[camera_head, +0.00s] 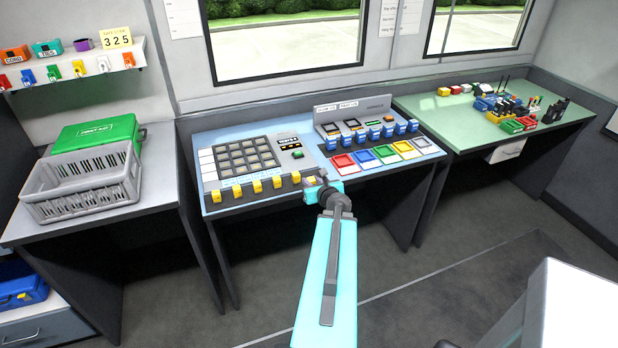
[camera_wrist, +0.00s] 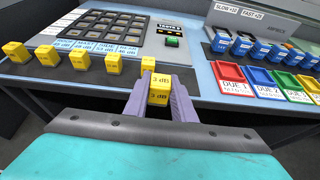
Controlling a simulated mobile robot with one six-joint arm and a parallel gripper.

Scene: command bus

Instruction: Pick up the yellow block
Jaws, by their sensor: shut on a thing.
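A yellow block (camera_wrist: 159,90) with a "3 dB" label is between the two fingers of my gripper (camera_wrist: 160,98) in the wrist view. The fingers touch its sides. Several more yellow blocks (camera_wrist: 84,60) stand in a row along the front edge of the blue desk, and one (camera_wrist: 148,65) is just behind the held block. In the head view the row (camera_head: 257,187) lies left of my gripper (camera_head: 318,184), which is at the desk's front edge. The held block is hard to make out there.
A keypad-like panel (camera_head: 246,157) with a grid of slots is behind the row. Coloured trays (camera_head: 385,152) and blue blocks (camera_head: 388,131) sit to the right on the blue desk (camera_head: 230,205). A green table (camera_head: 440,125) holds small items. A grey crate (camera_head: 85,185) stands left.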

